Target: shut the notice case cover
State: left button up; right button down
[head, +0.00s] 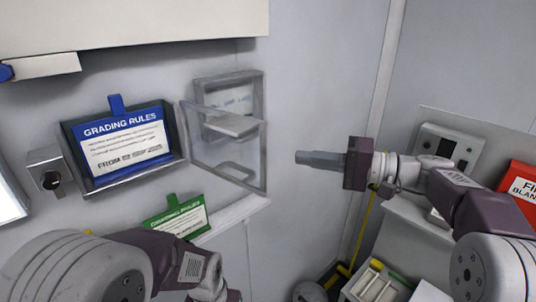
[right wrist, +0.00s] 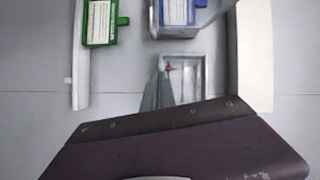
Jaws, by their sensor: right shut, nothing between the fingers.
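The notice case (head: 257,88) is a pale grey box on the wall, with a paper inside. Its clear cover (head: 200,158) stands open, swung out from the case's left side, with a grey handle low on it. My right gripper (head: 301,158) is shut and empty. Its fingertips point left, to the right of the cover's free edge and apart from it in the picture. In the right wrist view the case (right wrist: 190,60) shows beyond the shut fingers (right wrist: 160,88). My left arm shows at the bottom, but its gripper is out of view.
A blue grading rules card (head: 122,138) sits in a dark holder left of the case. A green card (head: 180,218) stands on the ledge (head: 232,218) below. A grey control box (head: 436,146) and a red card (head: 522,182) are at right. The space before the case is clear.

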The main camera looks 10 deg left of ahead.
jog(key=s+a+f+p, duration=0.1)
jog(key=a+p, duration=0.5)
jog(key=a, duration=0.5)
jog(key=shift+s+f, duration=0.3)
jog(key=shift+f, duration=0.05)
